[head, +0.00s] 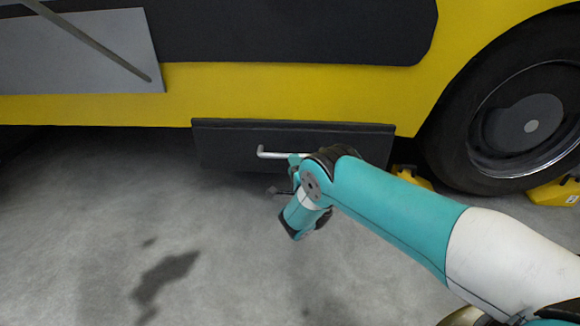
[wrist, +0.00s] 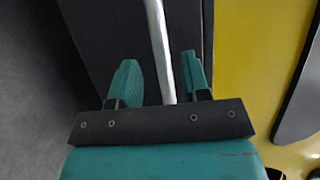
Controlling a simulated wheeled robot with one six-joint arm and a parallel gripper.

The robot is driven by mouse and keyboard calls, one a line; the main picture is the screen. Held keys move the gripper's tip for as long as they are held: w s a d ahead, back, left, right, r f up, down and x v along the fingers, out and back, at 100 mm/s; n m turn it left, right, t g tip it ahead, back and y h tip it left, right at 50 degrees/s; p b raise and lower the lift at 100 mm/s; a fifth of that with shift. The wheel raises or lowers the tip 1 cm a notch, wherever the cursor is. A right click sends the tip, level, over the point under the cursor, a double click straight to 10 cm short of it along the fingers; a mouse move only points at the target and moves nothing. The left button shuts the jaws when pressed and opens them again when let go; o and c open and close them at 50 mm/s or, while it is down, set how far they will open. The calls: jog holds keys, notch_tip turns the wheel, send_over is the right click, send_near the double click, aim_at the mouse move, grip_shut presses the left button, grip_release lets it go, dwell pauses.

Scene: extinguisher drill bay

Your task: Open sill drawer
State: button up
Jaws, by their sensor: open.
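The sill drawer (head: 225,146) is a dark grey front panel low on the yellow vehicle's side. It sits close under the yellow body, with no open inside showing. Its handle (head: 272,153) is a pale metal bar; the right part is hidden behind my arm. My gripper (wrist: 160,62) has teal fingers and is open. In the wrist view the handle (wrist: 158,35) runs between the two fingers, with a gap on each side. The dark drawer front (wrist: 98,28) lies behind them. In the head view my arm mostly hides the fingers.
A large black wheel (head: 455,120) stands right of the drawer, with yellow chocks (head: 556,191) by it. A grey panel (head: 75,55) with a diagonal bar is at upper left. The concrete floor (head: 90,220) in front is clear apart from dark stains.

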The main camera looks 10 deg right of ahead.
jog(key=shift+b+x, duration=1)
jog(key=shift+x, duration=1.15)
grip_shut()
